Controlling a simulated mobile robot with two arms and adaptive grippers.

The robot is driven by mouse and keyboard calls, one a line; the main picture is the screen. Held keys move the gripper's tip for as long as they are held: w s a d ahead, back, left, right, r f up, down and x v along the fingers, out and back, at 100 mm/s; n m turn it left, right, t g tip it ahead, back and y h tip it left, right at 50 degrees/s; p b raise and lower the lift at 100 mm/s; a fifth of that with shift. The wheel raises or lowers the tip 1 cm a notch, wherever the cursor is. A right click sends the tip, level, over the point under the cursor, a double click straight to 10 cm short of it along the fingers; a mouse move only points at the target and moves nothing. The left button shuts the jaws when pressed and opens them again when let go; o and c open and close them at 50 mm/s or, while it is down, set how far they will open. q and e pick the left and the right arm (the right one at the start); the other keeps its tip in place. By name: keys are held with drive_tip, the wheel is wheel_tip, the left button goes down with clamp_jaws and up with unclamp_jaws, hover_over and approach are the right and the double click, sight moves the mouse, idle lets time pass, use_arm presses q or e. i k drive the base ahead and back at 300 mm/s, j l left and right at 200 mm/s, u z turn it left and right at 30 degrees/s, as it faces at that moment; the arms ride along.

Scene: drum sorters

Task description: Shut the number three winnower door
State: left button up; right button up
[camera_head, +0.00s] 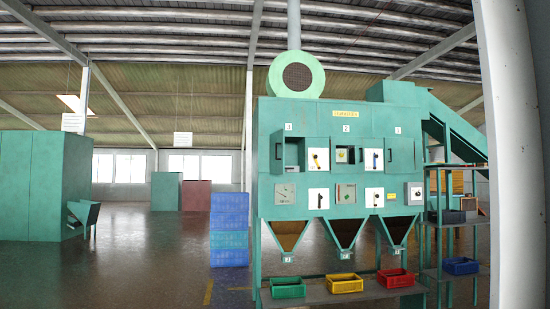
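The green winnower (335,118) stands ahead, right of the middle. Its upper front carries small number plates; the one at the left looks like a 3 (288,127). Below that plate is a dark open compartment (291,154), with a narrow green edge at its left side that may be its door seen edge-on; I cannot tell clearly. Neither of my grippers is in view.
Green (288,292), red (396,282) and yellow (344,287) crates sit below the winnower's chutes. Stacked blue crates (229,230) stand to its left. A pale column (512,150) rises close at the right. The floor at the left is open.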

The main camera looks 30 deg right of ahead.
sight(277, 139)
drive_tip(key=i+l+z, duration=0.1)
drive_tip(key=i+l, duration=0.2)
drive_tip(key=i, duration=0.2)
drive_tip(key=i+l+z, duration=0.1)
drive_tip(key=i+l, duration=0.15)
drive_tip(key=i, duration=0.25)
drive_tip(key=i+l+z, duration=0.1)
drive_tip(key=i, duration=0.4)
drive_tip(key=i+l, duration=0.3)
drive_tip(key=i, duration=0.25)
drive_tip(key=i+l+z, duration=0.15)
drive_tip(key=i, duration=0.35)
